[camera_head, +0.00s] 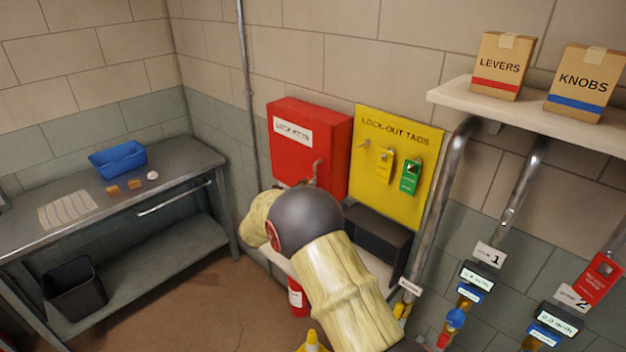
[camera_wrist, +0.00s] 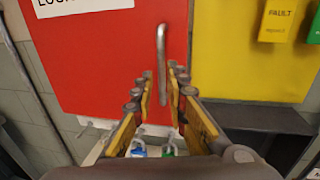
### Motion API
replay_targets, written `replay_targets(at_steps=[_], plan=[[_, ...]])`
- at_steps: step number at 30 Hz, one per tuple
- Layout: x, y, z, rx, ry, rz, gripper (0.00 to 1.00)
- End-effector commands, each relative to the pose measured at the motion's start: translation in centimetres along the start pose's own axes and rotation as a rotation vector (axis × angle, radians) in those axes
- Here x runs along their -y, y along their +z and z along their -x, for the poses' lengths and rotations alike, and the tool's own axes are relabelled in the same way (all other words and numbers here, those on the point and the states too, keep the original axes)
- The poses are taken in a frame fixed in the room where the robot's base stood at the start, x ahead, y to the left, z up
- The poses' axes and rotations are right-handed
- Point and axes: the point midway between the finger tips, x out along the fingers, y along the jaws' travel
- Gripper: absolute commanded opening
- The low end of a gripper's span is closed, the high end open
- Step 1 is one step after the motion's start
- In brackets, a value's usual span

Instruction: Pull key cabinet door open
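The red key cabinet (camera_head: 310,140) hangs on the wall with its "LOCK KEYS" label, and its door looks shut. Its grey vertical bar handle (camera_head: 317,168) is near the door's right edge, partly hidden by my arm. In the wrist view, the red door (camera_wrist: 105,60) fills the left and middle, and the handle (camera_wrist: 161,50) stands upright ahead. My gripper (camera_wrist: 162,78) is open, with a finger on each side of the handle's lower part. I see no clear contact. In the head view my arm hides the gripper.
A yellow lock-out tag board (camera_head: 398,155) is just right of the cabinet. A dark box (camera_head: 375,236) is below it. Blue and green padlocks (camera_wrist: 138,148) show low between my fingers. A workbench (camera_head: 190,165) with a blue bin (camera_head: 118,159) stands left; pipes (camera_head: 440,205) run right.

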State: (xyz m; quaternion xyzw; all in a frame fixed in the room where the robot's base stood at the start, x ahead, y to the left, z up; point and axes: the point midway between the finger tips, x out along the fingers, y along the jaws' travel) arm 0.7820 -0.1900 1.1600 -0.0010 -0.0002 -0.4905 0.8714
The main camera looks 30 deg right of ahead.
Motion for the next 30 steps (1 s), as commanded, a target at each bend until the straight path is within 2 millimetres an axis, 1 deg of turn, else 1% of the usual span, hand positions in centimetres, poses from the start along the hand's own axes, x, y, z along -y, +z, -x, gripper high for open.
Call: replay_targets(at_steps=[1,3,6,10,14,20,28,30], plan=[[0.1,-0.1,-0.9,0.000,-0.003,-0.001,0.15],[0.1,-0.1,-2.0,0.000,-0.003,-0.002,0.15],[0.1,-0.1,-3.3,-0.002,-0.002,-0.002,0.15],[0.0,-0.1,-4.4,-0.001,-0.002,-0.003,0.15],[0.1,0.0,-4.8,-0.001,-0.001,-0.003,0.15],[0.0,0.0,-4.8,-0.002,-0.001,-0.003,0.15],[0.0,0.0,-4.8,-0.002,-0.001,-0.003,0.00],[0.0,0.0,-4.8,-0.002,-0.001,-0.003,0.00]])
